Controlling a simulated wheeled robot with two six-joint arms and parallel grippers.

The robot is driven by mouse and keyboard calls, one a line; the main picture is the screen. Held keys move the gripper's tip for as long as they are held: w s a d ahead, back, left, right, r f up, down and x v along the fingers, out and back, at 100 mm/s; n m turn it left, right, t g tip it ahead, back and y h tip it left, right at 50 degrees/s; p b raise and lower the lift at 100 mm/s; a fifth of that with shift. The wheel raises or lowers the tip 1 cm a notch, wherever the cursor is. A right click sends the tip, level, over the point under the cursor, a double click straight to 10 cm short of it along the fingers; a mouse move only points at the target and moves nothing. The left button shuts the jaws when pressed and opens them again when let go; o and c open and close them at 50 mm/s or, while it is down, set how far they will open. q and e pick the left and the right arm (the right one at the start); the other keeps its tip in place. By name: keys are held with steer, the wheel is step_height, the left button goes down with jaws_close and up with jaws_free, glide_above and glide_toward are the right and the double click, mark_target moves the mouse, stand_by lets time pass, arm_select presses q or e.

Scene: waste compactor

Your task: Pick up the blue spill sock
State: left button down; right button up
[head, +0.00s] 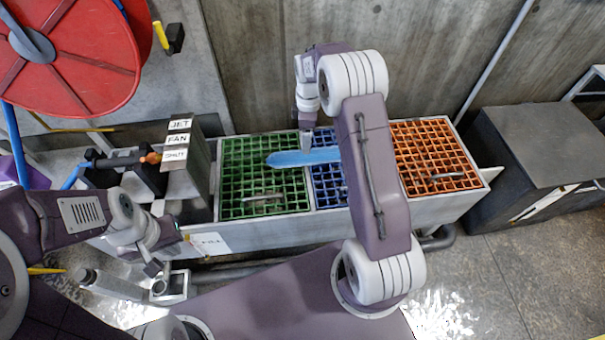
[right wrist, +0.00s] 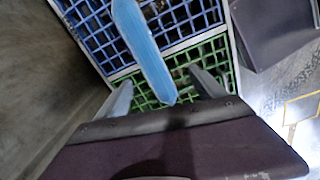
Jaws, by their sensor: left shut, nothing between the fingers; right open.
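The blue spill sock (head: 290,158) is a long, light-blue strip lying across the green grate (head: 262,178) and the blue grate (head: 327,180); my right arm hides part of it in the head view. My right gripper (head: 307,142) points down over the sock. In the right wrist view the sock (right wrist: 142,45) runs from the top edge to between the open fingers of the right gripper (right wrist: 160,80), touching neither visibly. My left gripper (head: 157,277) is shut and empty, low at the left, well away from the sock.
An orange grate (head: 430,158) fills the right end of the trough. A dark cabinet (head: 540,145) is at the right. A concrete wall (head: 260,60) rises close behind.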

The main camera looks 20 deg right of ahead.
steer(key=n+b, duration=0.1)
steer(key=n, duration=0.1)
glide_above(308, 157)
steer(key=w+d, duration=0.1)
step_height(308, 157, down, 5)
steer(key=shift+w+f, duration=0.15)
steer(key=shift+f, duration=0.05)
steer(key=shift+w+d, duration=0.1)
steer(key=shift+d, duration=0.05)
steer(key=shift+f+b, duration=0.9)
steer(key=shift+f, duration=0.9)
steer(key=f+b, duration=0.1)
steer(key=f, duration=0.1)
steer(key=f+b, duration=0.1)
steer(key=f, duration=0.2)
steer(key=shift+a+b, duration=0.2)
steer(key=shift+b, duration=0.2)
steer(key=shift+f, duration=0.1)
steer(key=shift+c, duration=0.7)
arm_select(q)
step_height(308, 157, down, 8)
steer(key=shift+r, duration=0.2)
arm_select(e)
steer(key=c, duration=1.6)
